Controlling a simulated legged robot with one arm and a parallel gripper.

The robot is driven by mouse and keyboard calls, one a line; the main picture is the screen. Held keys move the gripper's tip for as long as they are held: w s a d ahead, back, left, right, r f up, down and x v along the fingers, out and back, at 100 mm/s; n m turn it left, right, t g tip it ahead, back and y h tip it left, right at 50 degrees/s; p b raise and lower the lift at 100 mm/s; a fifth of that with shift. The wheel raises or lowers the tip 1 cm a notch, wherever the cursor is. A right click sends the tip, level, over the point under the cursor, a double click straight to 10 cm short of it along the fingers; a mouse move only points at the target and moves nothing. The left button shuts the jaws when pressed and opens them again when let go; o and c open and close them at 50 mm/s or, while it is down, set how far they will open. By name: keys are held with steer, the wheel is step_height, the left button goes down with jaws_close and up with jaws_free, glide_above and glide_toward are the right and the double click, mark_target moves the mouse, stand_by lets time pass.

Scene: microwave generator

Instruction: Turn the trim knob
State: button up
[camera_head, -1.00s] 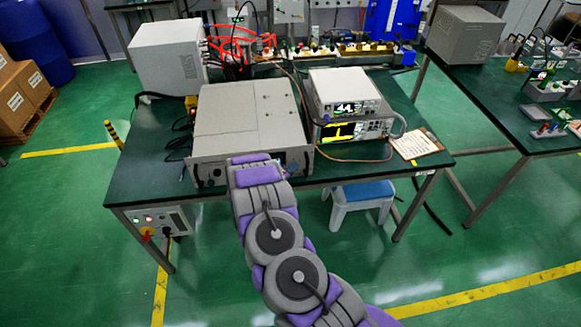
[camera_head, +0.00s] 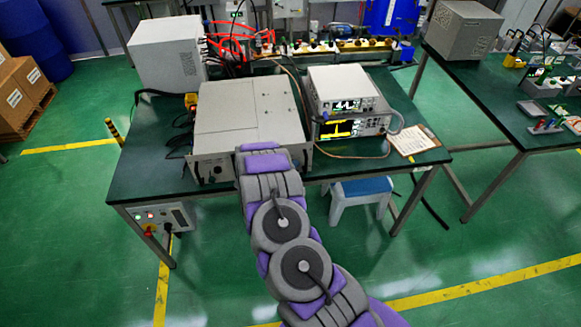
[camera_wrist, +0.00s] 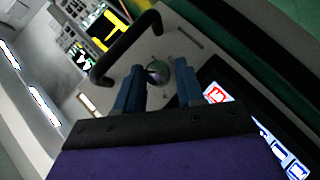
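The microwave generator (camera_head: 245,115) is a wide grey box on the dark green bench, with its front panel facing me. In the wrist view its panel shows a small round knob (camera_wrist: 158,71), a black bar handle (camera_wrist: 128,48) and a dark display (camera_wrist: 262,130) with red and blue icons. My gripper (camera_wrist: 160,80) is open, with two blue-grey fingers apart. The knob appears in the gap between the fingertips. I cannot tell whether the fingers touch it. In the head view my arm covers part of the panel and hides the gripper and knob.
Two stacked instruments (camera_head: 348,103) with lit screens stand right of the generator, near a paper sheet (camera_head: 412,141). A light grey box (camera_head: 165,55) is behind left. A blue-topped stool (camera_head: 360,190) stands under the bench. Green floor is open in front.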

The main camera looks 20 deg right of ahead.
steer(key=shift+o, duration=1.4)
steer(key=shift+w+f, duration=0.1)
steer(key=shift+f, duration=0.05)
steer(key=shift+o, duration=0.5)
steer(key=shift+r, duration=0.2)
steer(key=p+v, duration=0.1)
steer(key=v, duration=1.6)
steer(key=shift+a+p, duration=0.2)
steer(key=shift+p, duration=0.15)
steer(key=shift+r, duration=0.1)
